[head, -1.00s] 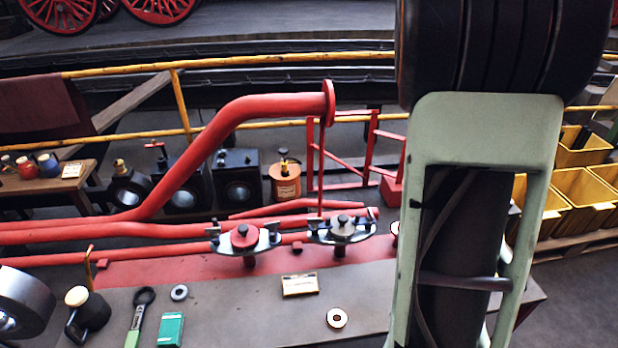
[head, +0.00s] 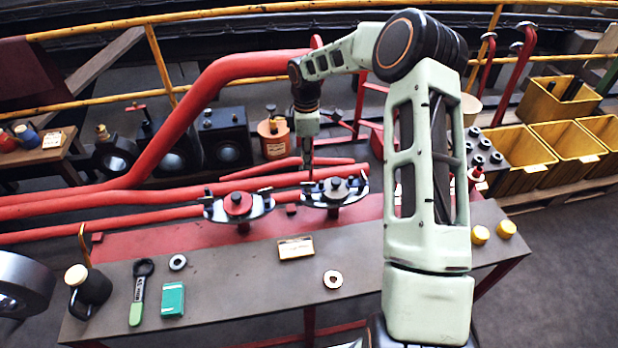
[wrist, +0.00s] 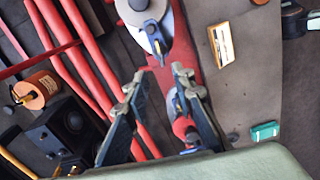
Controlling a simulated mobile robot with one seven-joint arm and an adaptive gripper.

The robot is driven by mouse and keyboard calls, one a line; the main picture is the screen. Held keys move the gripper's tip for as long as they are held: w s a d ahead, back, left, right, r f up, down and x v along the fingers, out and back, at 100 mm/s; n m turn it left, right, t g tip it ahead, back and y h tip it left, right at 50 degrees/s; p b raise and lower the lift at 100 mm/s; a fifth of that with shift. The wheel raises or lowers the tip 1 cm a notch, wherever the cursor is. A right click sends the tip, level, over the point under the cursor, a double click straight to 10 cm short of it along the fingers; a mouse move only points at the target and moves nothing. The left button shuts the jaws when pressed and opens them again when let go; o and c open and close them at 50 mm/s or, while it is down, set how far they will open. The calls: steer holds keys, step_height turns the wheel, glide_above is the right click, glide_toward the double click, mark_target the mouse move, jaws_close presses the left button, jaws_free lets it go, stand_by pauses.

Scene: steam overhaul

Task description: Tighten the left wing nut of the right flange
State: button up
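The right flange (head: 335,190) is a pale, rounded plate with a dark centre, mounted behind the bench. Its left wing nut (head: 306,188) shows small and dark at its left end. In the wrist view the right flange (wrist: 138,12) is cut by the top edge, and the wing nut (wrist: 155,40) is a blue-grey piece just beyond my fingertips. My gripper (wrist: 159,76) is open and empty, apart from the nut. In the head view my gripper (head: 306,142) points down above the right flange; its fingertips are hard to make out.
The left flange (head: 238,205), with a red centre, stands left of the right one; it is partly hidden by a finger in the wrist view. Red pipes (head: 150,188) run behind. A label plate (head: 296,248), ring (head: 333,280), green box (head: 173,299) and wrench (head: 138,295) lie on the bench.

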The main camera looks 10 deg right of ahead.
mark_target(308, 186)
step_height(308, 186, down, 10)
steer(key=shift+f, duration=0.1)
steer(key=shift+c, duration=0.6)
jaws_close()
